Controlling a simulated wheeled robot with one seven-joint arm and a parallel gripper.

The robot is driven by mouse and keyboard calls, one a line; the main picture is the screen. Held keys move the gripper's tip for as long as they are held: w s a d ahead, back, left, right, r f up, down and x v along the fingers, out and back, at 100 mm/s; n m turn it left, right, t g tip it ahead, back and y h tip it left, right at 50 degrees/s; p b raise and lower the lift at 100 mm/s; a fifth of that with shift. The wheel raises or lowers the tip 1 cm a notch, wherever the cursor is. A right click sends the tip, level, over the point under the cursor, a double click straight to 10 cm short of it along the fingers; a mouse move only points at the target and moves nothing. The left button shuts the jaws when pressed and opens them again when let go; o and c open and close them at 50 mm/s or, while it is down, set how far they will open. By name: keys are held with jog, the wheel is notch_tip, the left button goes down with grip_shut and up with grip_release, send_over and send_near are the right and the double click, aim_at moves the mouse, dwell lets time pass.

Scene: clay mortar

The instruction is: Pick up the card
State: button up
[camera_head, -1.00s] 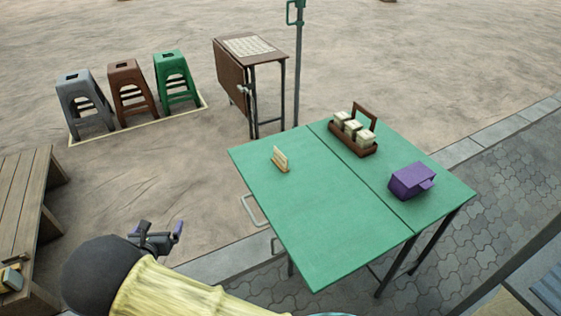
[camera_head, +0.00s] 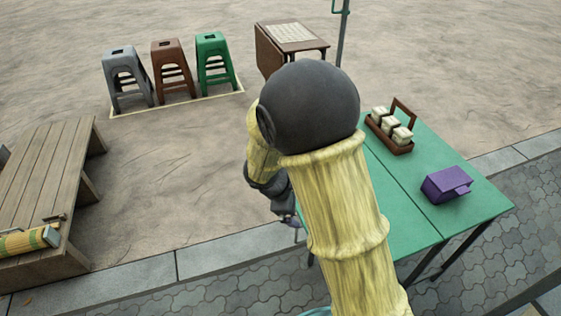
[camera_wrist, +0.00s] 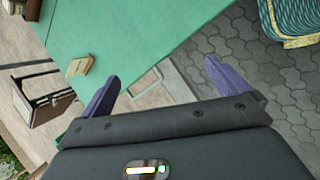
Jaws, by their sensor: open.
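The card in its small tan wooden holder (camera_wrist: 80,65) stands on the green table (camera_wrist: 140,35), near the table's edge, in the wrist view. I cannot make out the card apart from the holder. In the head view my arm hides it, while the green table (camera_head: 425,225) shows to the right of my arm. My gripper (camera_wrist: 164,86) is open and empty, its two purple fingers wide apart. The holder lies up and to the left of the left finger, apart from it. In the head view only part of my gripper (camera_head: 288,212) shows beside my arm.
On the green table are a brown caddy (camera_head: 390,140) with pale containers and a purple box (camera_head: 446,184). A brown folding table (camera_head: 292,36) and a pole (camera_head: 342,35) stand behind. Several stools (camera_head: 172,70) and a wooden platform (camera_head: 45,185) are at the left.

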jog(key=s+d+r+m+y, duration=0.4)
jog(key=s+d+m, duration=0.6)
jog(key=m, duration=0.5)
notch_tip(320, 180, up, 3)
jog(key=s, duration=0.2)
jog(key=shift+s+f+m+g+y, duration=0.15)
jog(key=shift+s+m+g+y, duration=0.15)
jog(key=shift+m+g+y, duration=0.1)
